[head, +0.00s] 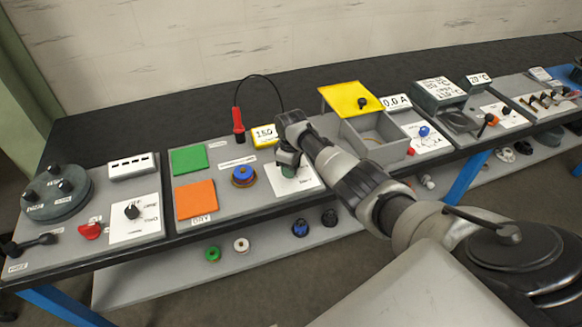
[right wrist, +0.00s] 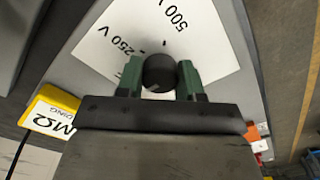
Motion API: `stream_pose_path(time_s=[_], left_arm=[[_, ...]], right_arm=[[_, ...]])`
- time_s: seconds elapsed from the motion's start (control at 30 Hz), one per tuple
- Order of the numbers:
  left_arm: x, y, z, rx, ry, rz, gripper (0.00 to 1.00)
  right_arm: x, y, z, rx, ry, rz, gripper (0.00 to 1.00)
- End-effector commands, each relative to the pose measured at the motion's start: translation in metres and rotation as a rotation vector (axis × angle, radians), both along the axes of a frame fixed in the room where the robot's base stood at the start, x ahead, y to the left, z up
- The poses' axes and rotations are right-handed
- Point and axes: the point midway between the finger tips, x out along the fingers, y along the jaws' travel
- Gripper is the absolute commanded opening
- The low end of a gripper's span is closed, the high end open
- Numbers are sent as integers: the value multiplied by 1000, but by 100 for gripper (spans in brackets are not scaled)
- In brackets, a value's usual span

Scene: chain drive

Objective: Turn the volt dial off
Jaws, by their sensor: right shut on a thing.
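The volt dial is a round black knob (right wrist: 159,70) on a white plate (right wrist: 190,28) marked 250 V and 500 V in the right wrist view. A third label beside the left finger is mostly hidden. My right gripper (right wrist: 160,80) has its green fingers on either side of the knob and is shut on it. Which mark the knob points to is not clear. In the head view my right gripper (head: 290,165) reaches down over the white plate (head: 302,181) and hides the knob. My left gripper is not in view.
A yellow-framed meter (head: 265,135) stands behind the gripper, with a red probe (head: 238,122) to its left. A blue knob (head: 243,172) and green (head: 188,160) and orange (head: 195,199) squares lie left. A box with a raised yellow lid (head: 345,97) stands right.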

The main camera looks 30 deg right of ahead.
Motion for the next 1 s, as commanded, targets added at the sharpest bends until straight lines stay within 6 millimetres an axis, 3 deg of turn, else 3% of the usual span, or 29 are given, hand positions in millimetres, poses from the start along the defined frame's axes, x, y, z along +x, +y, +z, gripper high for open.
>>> stream_pose_path(time_s=[0.03,0.2,0.57,1.0], left_arm=[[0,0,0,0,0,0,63],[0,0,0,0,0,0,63],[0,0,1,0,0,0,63],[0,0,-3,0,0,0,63]], right_arm=[[1,0,1,-1,-3,2,38],[1,0,1,-1,-2,1,63],[1,-1,7,-1,-2,0,63],[1,-1,86,-2,-6,1,63]])
